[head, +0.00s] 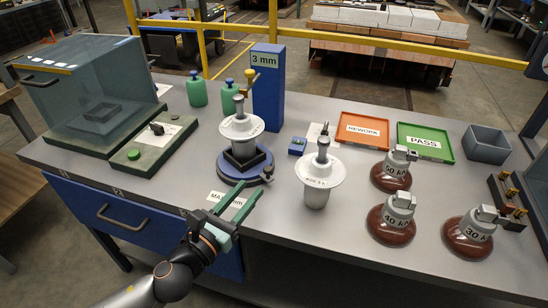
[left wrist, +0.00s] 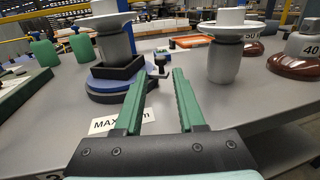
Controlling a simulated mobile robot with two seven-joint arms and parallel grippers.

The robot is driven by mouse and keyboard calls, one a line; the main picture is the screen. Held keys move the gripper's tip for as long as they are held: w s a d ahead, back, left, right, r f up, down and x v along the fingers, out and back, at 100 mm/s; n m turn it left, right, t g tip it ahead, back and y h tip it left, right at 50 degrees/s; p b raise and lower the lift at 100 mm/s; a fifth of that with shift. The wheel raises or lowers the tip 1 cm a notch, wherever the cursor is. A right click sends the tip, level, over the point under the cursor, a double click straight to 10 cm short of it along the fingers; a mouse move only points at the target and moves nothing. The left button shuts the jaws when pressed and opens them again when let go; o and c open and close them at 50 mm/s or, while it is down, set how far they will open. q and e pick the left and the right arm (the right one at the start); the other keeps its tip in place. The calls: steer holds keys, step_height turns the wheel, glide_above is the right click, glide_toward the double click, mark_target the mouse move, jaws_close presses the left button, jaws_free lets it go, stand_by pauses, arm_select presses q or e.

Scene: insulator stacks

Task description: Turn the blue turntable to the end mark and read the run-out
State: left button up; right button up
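The blue turntable (head: 229,169) sits on the grey bench and also shows in the left wrist view (left wrist: 103,87). A black square holder (head: 248,161) on it holds an upright grey insulator with a white disc (head: 241,128). A small dark knob (head: 268,172) stands at the turntable's right edge; it also shows in the left wrist view (left wrist: 160,62). Behind, a blue post (head: 268,100) marked 3 mm carries a yellow gauge-like part (head: 250,74). My left gripper (head: 252,187) is open and empty, its green fingertips just short of the knob, which appears between them. My right gripper is out of view.
A second insulator (head: 320,185) stands close to the right of my gripper. A MAX label (head: 228,204) lies by the front edge, partly covered.

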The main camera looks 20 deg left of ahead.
arm_select(q)
steer(key=x, duration=1.2)
steer(key=shift+w+d, duration=0.1)
steer(key=shift+r, duration=0.1)
steer(key=shift+c, duration=0.3)
jaws_close()
stand_by(0.7)
